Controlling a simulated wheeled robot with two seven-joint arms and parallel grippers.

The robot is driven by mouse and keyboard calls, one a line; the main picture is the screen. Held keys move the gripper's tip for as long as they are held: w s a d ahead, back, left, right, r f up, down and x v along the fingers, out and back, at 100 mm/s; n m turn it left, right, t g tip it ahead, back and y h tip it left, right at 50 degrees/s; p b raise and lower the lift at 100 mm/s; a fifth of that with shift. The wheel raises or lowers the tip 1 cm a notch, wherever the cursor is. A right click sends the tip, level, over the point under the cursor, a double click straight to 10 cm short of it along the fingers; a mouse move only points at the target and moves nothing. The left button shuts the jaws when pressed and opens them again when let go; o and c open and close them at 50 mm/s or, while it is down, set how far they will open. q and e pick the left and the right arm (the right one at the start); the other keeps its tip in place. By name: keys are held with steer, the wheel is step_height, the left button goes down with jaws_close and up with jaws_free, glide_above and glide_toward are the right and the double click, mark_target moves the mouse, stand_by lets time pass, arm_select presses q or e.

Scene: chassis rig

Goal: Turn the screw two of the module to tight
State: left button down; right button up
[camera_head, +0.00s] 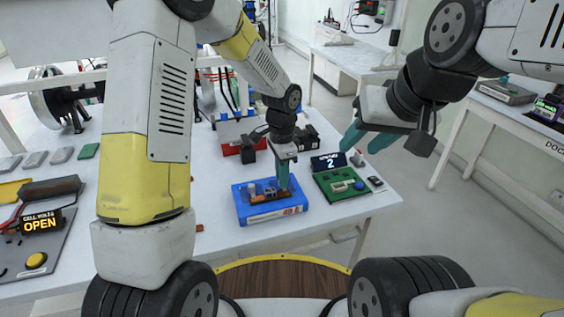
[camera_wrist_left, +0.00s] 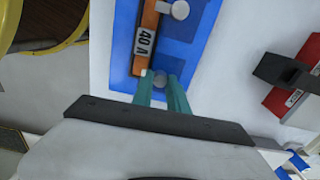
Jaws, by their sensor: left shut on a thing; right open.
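The module is a blue block (camera_head: 268,212) on the white table, also in the left wrist view (camera_wrist_left: 205,45). An orange bar marked "40 A" (camera_wrist_left: 146,35) lies along it between two round screw heads. One grey screw head (camera_wrist_left: 160,80) is at the near end of the bar, and a paler one (camera_wrist_left: 180,9) is at the other end. My left gripper (camera_head: 284,178) points down at the block, its teal fingers (camera_wrist_left: 160,90) shut around the near screw head. Which screw is number two cannot be told. My right gripper (camera_head: 366,138) is open and empty, above the table's right side.
A green board (camera_head: 341,195) with a dark display (camera_head: 328,162) reading "2" stands just right of the block. A red-and-black unit (camera_head: 238,147) is behind. A panel with a display reading "OPEN" (camera_head: 42,222) lies at the left. Free floor lies beyond the table's right edge.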

arm_select(q)
steer(key=shift+r, duration=0.1)
stand_by(0.4)
steer(key=c, duration=1.3)
jaws_free()
step_height(320, 180, up, 8)
steer(key=shift+f, duration=0.25)
steer(key=shift+r, duration=0.1)
